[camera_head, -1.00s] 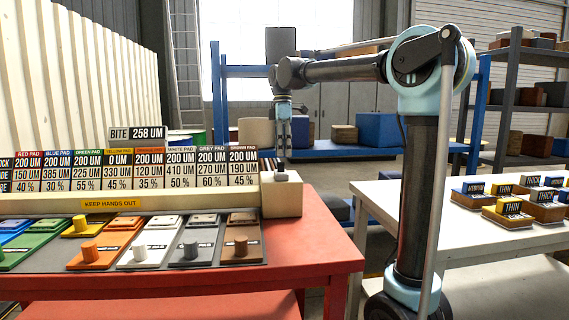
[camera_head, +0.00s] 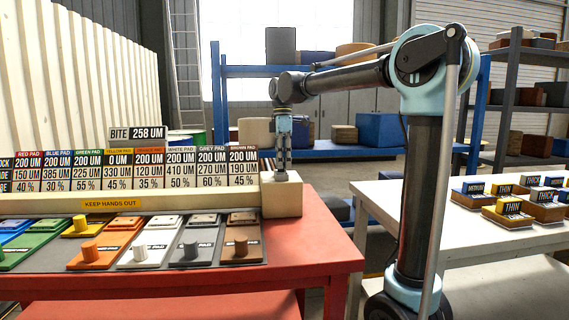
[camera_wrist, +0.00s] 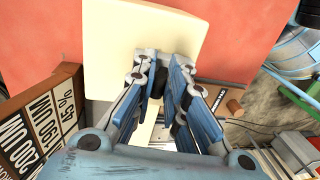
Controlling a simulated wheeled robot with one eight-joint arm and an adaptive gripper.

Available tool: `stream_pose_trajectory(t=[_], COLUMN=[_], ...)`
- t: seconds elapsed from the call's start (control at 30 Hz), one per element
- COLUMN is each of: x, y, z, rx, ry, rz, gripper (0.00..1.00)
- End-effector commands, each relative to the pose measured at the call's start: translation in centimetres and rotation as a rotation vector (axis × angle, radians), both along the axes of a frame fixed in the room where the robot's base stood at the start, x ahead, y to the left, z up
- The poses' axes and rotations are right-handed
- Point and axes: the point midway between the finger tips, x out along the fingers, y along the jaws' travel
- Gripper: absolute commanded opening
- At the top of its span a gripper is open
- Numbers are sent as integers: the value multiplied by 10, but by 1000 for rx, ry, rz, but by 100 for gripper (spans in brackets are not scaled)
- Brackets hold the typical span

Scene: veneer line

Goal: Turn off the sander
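The sander is a long cream machine (camera_head: 150,198) on a red table, marked KEEP HANDS OUT. It ends at the right in a cream block (camera_head: 283,202), which also shows in the wrist view (camera_wrist: 120,50). My gripper (camera_head: 281,178) points straight down at the top of this block, its tips at or just above the surface. In the wrist view my gripper's fingers (camera_wrist: 158,75) are close together, with a small dark round piece (camera_wrist: 157,84) between them. I cannot tell whether they grip it. The control on top of the block is mostly hidden by the fingers.
A display board (camera_head: 135,170) of pad readings stands behind the beam; its sign reads BITE 258 UM. A white table (camera_head: 450,232) with labelled blocks stands at right.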

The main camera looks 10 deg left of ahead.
Motion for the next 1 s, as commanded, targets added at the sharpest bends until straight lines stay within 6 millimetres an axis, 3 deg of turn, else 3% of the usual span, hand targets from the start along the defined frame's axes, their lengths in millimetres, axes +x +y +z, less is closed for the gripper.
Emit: stream_pose_trajectory(t=[0.37, 1.0], x=[-2, -22], y=[-2, -6], z=[1, 0], rx=[18, 134], ry=[-73, -516], rz=[-2, 3], gripper=[0, 0])
